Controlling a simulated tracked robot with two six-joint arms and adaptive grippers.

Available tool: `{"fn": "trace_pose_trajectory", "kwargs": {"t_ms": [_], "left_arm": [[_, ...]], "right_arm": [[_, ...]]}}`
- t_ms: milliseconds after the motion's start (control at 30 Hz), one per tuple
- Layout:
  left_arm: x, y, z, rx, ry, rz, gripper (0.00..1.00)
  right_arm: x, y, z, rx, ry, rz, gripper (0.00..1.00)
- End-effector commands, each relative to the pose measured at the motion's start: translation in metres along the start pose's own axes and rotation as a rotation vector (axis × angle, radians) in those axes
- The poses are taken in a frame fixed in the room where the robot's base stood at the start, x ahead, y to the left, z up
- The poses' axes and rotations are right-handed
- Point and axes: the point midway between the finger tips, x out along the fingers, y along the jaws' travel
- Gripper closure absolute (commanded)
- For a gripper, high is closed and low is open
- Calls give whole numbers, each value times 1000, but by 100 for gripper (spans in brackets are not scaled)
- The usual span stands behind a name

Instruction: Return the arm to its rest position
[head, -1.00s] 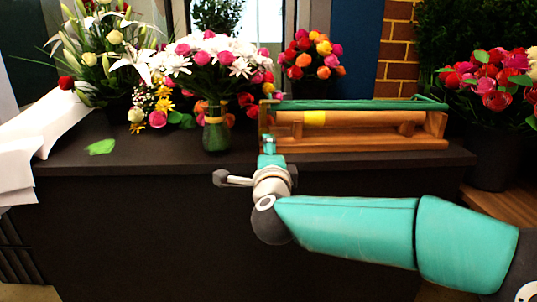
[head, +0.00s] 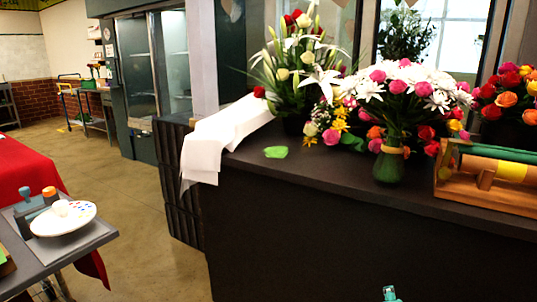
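Only a small teal tip, which looks like the end of my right gripper (head: 390,293), shows at the bottom edge, in front of the dark counter (head: 330,240). The rest of that arm is out of frame below. Its fingers are too small and cut off to tell open from shut, and I see nothing held in it. My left arm and gripper are not in view.
The counter holds a green vase (head: 388,168) of flowers, a green scrap (head: 276,152), white paper (head: 222,140) over its left end and a wooden roll holder (head: 487,190) at right. A grey table (head: 75,245) stands at lower left. Open floor (head: 140,200) lies between.

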Motion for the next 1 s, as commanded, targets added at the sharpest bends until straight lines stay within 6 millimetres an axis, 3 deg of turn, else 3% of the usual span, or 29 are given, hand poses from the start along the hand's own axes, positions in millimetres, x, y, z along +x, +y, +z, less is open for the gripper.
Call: {"fn": "trace_pose_trajectory", "kwargs": {"t_ms": [33, 133, 233, 400, 500, 633, 767, 833, 1000], "left_arm": [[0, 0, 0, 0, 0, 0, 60], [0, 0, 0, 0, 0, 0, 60], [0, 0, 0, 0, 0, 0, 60], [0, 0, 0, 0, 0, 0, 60], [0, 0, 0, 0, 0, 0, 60], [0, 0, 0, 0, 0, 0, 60], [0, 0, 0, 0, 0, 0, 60], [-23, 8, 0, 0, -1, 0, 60], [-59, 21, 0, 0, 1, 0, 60]], "right_arm": [[6, 37, 25, -77, -65, 59, 46], [5, 101, 69, -221, -207, 147, 46], [-10, 164, 111, -363, -371, 226, 46], [-58, 252, 167, -578, -668, 314, 46], [-91, 286, 188, -681, -824, 330, 46], [-136, 317, 207, -814, -1025, 316, 46], [-181, 333, 216, -1015, -1257, 217, 46], [-190, 312, 206, -1025, -1251, 212, 46], [-208, 282, 191, -1021, -1248, 215, 46]]}}
